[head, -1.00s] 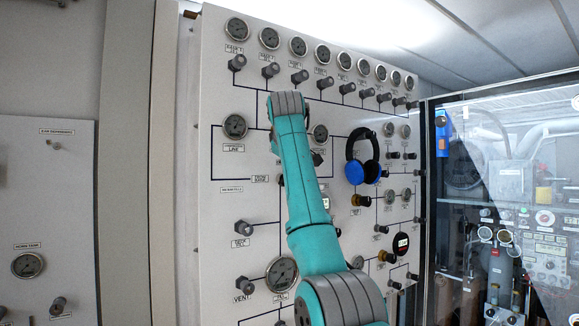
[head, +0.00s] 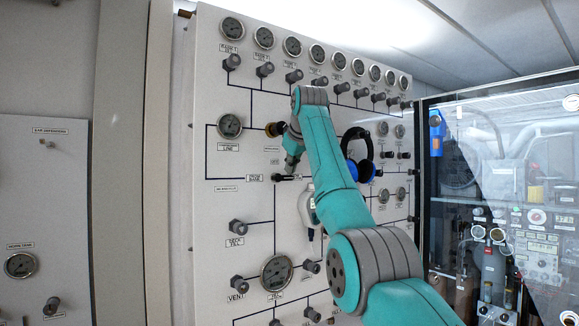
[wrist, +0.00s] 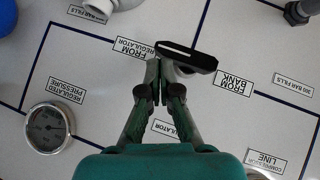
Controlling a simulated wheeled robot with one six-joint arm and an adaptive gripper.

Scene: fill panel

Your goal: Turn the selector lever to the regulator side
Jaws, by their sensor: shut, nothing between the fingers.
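The selector lever (wrist: 190,56) is a black bar on the white panel. In the wrist view it lies nearly level, slightly tilted, its right end close to the FROM BANK label (wrist: 233,84). The FROM REGULATOR label (wrist: 134,47) is to its left. My gripper (wrist: 159,66) is shut and empty, its fingertips just below the lever's left end; I cannot tell whether they touch. In the head view the lever (head: 286,178) shows small beside the FROM BANK label (head: 255,178), with my gripper (head: 291,168) at it. My arm hides the panel to its right.
Blue-and-black ear defenders (head: 358,155) hang right of my arm. A glass-fronted cabinet (head: 500,200) stands at the right.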

